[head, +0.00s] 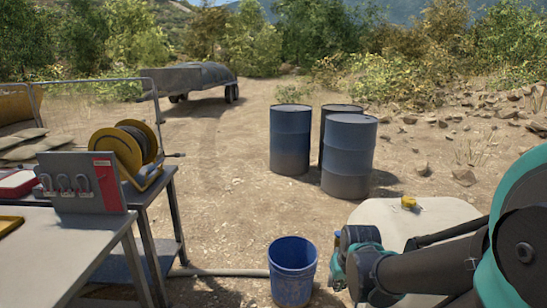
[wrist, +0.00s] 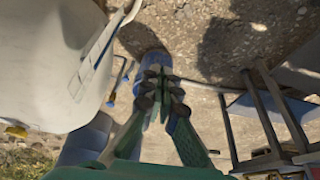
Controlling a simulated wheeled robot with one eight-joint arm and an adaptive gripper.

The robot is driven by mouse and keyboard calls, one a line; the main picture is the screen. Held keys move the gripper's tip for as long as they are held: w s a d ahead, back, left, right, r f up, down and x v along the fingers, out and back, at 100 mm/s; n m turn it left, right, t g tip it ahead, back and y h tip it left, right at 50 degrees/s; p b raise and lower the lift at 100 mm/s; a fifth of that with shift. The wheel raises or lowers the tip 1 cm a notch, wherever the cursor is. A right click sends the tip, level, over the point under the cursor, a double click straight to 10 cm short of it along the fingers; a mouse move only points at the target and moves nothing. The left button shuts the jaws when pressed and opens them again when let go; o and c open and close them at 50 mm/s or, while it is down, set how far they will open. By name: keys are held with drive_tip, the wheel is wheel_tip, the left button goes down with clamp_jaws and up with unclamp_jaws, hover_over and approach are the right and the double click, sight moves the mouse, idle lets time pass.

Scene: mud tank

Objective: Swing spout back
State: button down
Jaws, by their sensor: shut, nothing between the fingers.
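My gripper (wrist: 161,85) is shut and empty in the wrist view, its fingers together in front of the blue bucket (wrist: 150,62). In the head view my gripper (head: 337,272) is just right of the blue bucket (head: 292,272), beside the pale tank (head: 450,212). The tank (wrist: 50,60) fills the upper left of the wrist view, with a long pale strip (wrist: 98,52) along its side. A small part with a grey rod and orange end (wrist: 113,95) shows between tank and gripper. I cannot clearly make out the spout; my gripper and arm cover part of this area.
Several blue barrels (head: 348,157) stand on the dirt behind. A yellow hose reel (head: 118,155) and a panel with hooks (head: 85,183) stand on tables at left. A grey hose (head: 220,272) runs along the ground to the bucket. Open dirt lies between tables and barrels.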

drive_tip(key=w+f+n+g+h, duration=0.15)
drive_tip(key=w+n, duration=0.75)
drive_tip(key=w, duration=1.3)
drive_tip(key=w+f+n+g, duration=0.2)
drive_tip(key=w+f+n, duration=0.4)
drive_tip(key=w, duration=0.4)
drive_tip(key=w+f+n+h, duration=0.1)
drive_tip(key=w+f+n, duration=0.1)
drive_tip(key=w+f, duration=0.3)
drive_tip(key=w+f+n, duration=0.2)
drive_tip(key=w+f, duration=0.1)
drive_tip(key=f, duration=0.5)
drive_tip(key=d+f, duration=0.6)
drive_tip(key=f, duration=0.3)
drive_tip(key=shift+d+f, duration=0.2)
drive_tip(key=shift+f, duration=0.1)
drive_tip(key=shift+g, duration=0.25)
